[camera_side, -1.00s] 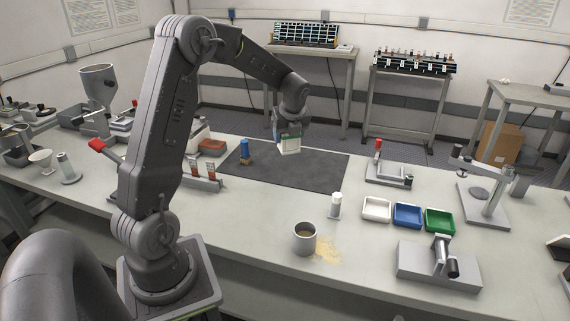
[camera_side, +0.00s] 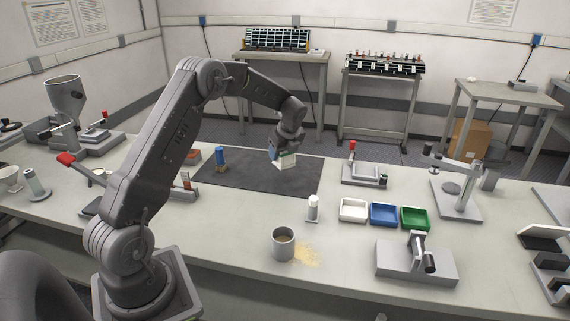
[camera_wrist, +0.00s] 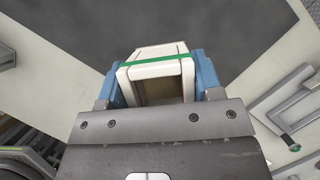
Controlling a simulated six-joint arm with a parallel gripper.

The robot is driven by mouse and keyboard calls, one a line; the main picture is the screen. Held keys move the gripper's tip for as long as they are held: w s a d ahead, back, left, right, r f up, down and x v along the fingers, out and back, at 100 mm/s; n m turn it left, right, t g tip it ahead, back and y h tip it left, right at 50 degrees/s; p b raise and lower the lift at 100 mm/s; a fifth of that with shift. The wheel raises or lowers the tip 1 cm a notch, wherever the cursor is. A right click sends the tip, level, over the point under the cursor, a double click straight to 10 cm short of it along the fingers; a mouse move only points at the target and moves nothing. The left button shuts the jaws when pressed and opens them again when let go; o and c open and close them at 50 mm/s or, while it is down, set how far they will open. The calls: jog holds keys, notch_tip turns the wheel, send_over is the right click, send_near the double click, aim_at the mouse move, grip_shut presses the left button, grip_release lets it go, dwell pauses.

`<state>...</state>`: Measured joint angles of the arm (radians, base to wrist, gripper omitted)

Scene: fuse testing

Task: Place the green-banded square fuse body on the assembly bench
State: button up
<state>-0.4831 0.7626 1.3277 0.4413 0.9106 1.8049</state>
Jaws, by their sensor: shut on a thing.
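The green-banded square fuse body (camera_side: 285,160) is a white, square, hollow piece. In the wrist view the fuse body (camera_wrist: 157,66) shows its open end and the green band across it, held between two blue finger pads. My gripper (camera_side: 281,156) is shut on it, over the dark mat (camera_side: 238,174) on the assembly bench (camera_side: 345,245). The fuse body looks tilted in the side view. I cannot tell whether its lower edge touches the mat.
A blue-topped piece (camera_side: 221,158) stands on the mat's left part. White (camera_side: 353,209), blue (camera_side: 384,213) and green (camera_side: 415,217) trays sit at right. A grey cup (camera_side: 284,244) with spilled sand-coloured grains is in front. The mat's middle is clear.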

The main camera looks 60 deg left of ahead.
aim_at(286, 163)
jog(key=shift+w+d+f, duration=0.25)
jog(key=shift+w, duration=0.15)
jog(key=shift+f, duration=1.95)
jog(key=shift+f, duration=0.15)
jog(key=o, duration=1.1)
jog(key=shift+o, duration=0.2)
